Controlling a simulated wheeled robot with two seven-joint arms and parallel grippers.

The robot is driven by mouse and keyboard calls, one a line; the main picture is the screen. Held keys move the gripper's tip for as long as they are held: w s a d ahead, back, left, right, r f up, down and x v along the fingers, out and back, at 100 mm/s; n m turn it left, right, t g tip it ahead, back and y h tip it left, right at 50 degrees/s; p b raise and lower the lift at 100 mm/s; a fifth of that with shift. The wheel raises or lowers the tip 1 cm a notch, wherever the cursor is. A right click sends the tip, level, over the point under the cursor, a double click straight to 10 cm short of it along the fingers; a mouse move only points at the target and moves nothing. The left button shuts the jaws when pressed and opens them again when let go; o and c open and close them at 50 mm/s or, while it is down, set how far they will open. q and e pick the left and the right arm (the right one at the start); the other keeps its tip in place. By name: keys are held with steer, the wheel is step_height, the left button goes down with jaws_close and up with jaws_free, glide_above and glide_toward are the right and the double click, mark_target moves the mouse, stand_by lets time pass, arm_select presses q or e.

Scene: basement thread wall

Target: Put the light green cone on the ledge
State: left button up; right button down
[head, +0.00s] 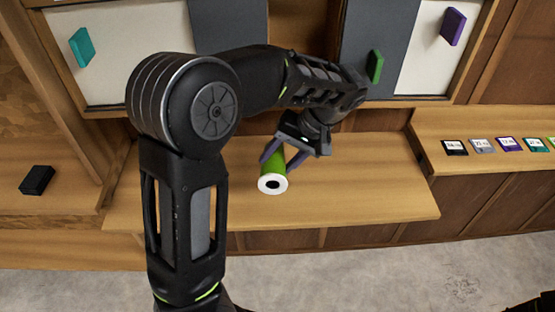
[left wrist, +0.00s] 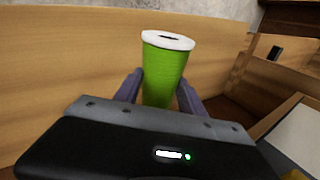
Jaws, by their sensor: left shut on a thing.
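The light green cone (head: 271,168) is a thread cone with a white end that has a dark hole. It also shows in the left wrist view (left wrist: 163,75), between the two purple fingers. My left gripper (head: 285,157) is shut on the cone and holds it over the wooden ledge (head: 375,195) in the head view. The white end faces the head camera, so the cone is tilted there. I cannot tell whether the cone touches the ledge. My right gripper is not in view.
Panels behind carry a teal block (head: 81,47), a green block (head: 375,67) and a purple block (head: 453,26). A black block (head: 37,180) lies at the left. Several labelled cards (head: 481,146) lie on the right shelf. The ledge's right part is bare.

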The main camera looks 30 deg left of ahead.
arm_select(q)
steer(key=w+d+f+m+t, duration=0.1)
steer(key=w+d, duration=0.2)
steer(key=w+d+f+m, duration=0.2)
steer(key=w+d, duration=0.1)
steer(key=d, duration=0.1)
steer(key=w+d+f+m+t, duration=0.1)
steer(key=w+d+f+m, duration=0.1)
steer(key=w+d, duration=0.1)
steer(key=shift+w+d+f+t+y, duration=0.2)
steer(key=shift+d+t+y, duration=0.1)
steer(key=shift+d, duration=0.3)
steer(key=shift+w+d, duration=0.1)
steer(key=shift+d, duration=0.05)
